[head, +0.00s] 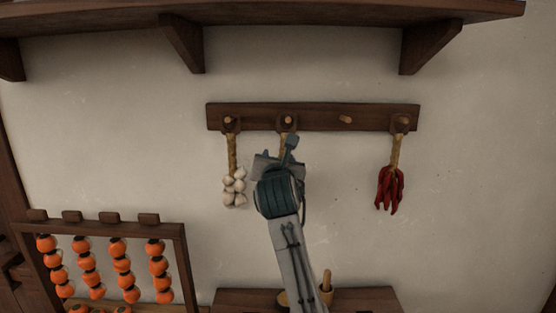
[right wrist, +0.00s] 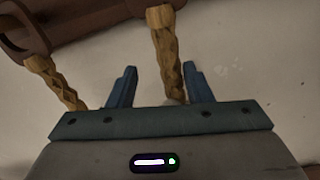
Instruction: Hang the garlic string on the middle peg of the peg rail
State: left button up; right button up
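The peg rail (head: 317,117) is a dark wooden board on the wall with several pegs. A garlic string (head: 234,186) with white bulbs hangs from the leftmost peg by a braided loop. A second braided string (head: 283,140) hangs from the second peg; my right gripper (head: 279,158) hides its lower part, so I cannot tell what it carries. The third peg (head: 346,119) is bare. In the right wrist view, the gripper's fingers (right wrist: 160,85) are apart, with a braid (right wrist: 164,50) showing in the gap and not clamped. Another braid (right wrist: 57,84) passes outside the left finger. My left gripper is out of view.
Red chillies (head: 390,188) hang from the rightmost peg. A shelf (head: 300,12) with brackets runs above the rail. A rack of orange fruit (head: 120,255) stands lower left. A wooden surface (head: 370,298) with a bowl is below. The wall between the third peg and the surface is clear.

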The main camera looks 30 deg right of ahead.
jog(key=shift+s+a+f+b, duration=0.15)
jog(key=shift+s+a+b, duration=0.1)
jog(key=shift+s+b, duration=0.15)
jog(key=b+v, duration=0.3)
jog(key=v, duration=0.7)
jog(key=shift+b, duration=0.3)
